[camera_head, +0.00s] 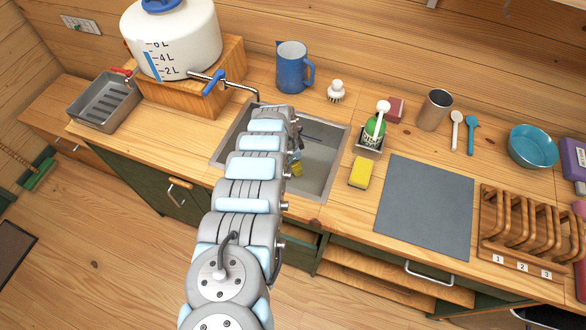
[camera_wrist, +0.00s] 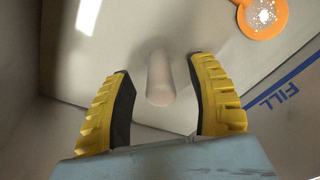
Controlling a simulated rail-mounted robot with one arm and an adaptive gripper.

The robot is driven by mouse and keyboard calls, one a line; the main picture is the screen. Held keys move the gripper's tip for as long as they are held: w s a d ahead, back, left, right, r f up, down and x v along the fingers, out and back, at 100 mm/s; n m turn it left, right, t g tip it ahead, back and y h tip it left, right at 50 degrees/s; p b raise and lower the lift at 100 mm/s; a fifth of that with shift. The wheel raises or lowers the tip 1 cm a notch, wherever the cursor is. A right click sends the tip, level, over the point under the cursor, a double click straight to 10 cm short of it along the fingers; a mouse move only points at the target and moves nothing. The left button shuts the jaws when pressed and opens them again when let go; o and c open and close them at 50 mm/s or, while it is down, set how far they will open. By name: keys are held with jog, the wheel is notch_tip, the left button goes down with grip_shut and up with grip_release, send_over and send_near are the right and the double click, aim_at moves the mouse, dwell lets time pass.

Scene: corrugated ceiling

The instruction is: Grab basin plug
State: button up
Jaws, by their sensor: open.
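The sink basin (camera_head: 319,178) is set in the wooden counter, and my arm reaches down into it, hiding its left part. In the wrist view, a pale, stubby cylindrical piece (camera_wrist: 159,79) rises from the basin floor; it looks like the basin plug, but I cannot tell for sure. My gripper (camera_wrist: 161,68) is open, with its yellow-and-black fingers on either side of this piece and a visible gap on both sides. In the head view the yellow of my gripper (camera_head: 297,168) shows beside the arm, inside the basin; the plug is hidden there.
An orange round piece with a speckled white centre (camera_wrist: 263,16) lies at the wrist view's upper right. A blue FILL line (camera_wrist: 284,92) marks the basin wall.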

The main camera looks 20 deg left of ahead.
jog(key=shift+f, duration=0.1)
grip_shut()
dwell(0.3)
notch_tip(320, 180, up, 18)
jog(key=shift+p, duration=0.4)
dwell(0.9)
